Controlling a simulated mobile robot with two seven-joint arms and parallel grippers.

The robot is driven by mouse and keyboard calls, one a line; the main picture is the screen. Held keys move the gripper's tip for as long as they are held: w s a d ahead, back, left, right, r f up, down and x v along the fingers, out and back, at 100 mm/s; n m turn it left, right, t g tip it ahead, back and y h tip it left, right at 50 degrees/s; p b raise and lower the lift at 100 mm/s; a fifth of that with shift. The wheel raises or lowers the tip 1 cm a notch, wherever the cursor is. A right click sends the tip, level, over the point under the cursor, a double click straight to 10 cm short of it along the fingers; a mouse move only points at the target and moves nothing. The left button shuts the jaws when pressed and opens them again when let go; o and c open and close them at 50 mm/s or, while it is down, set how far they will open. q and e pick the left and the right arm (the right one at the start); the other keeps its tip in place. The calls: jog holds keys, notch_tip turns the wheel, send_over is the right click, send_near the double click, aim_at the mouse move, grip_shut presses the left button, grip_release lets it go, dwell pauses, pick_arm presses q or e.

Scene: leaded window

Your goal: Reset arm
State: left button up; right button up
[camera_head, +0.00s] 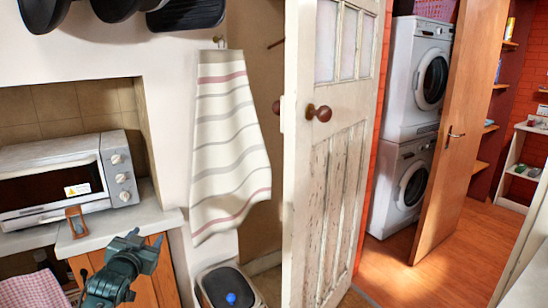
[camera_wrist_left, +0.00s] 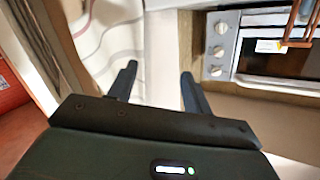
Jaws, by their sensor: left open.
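My left gripper (camera_head: 143,248) shows at the lower left of the head view, in front of the counter and cabinet and below the toaster oven. In the left wrist view the gripper (camera_wrist_left: 158,80) has its two dark fingers spread apart, with nothing between them. Beyond the fingers are a pale wall, the striped towel and the oven. My right gripper is in neither view.
A toaster oven (camera_head: 62,182) stands on the counter (camera_head: 140,217). A striped towel (camera_head: 228,140) hangs beside it, above a bin (camera_head: 228,287). A worn white door (camera_head: 330,190) stands in the middle. Beyond are stacked washing machines (camera_head: 412,95) and open floor (camera_head: 455,262).

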pick_arm(q)
jog(key=s+d+f+g+h, duration=0.2)
jog(key=s+d+f, duration=0.5)
jog(key=s+f, duration=0.3)
jog(key=s+d+f+g+h, duration=0.1)
jog(key=s+d+f, duration=0.2)
jog(key=s, duration=0.6)
jog(key=s+d+f+g, duration=0.1)
jog(key=s+d+f, duration=0.3)
jog(key=s, duration=0.4)
jog(key=s+d+f+g+h, duration=0.1)
jog(key=s+d+f, duration=0.2)
jog(key=s, duration=0.6)
jog(key=shift+s+d+f+g+h, duration=0.2)
jog(key=shift+s+d+g+h, duration=0.15)
jog(key=shift+d, duration=0.35)
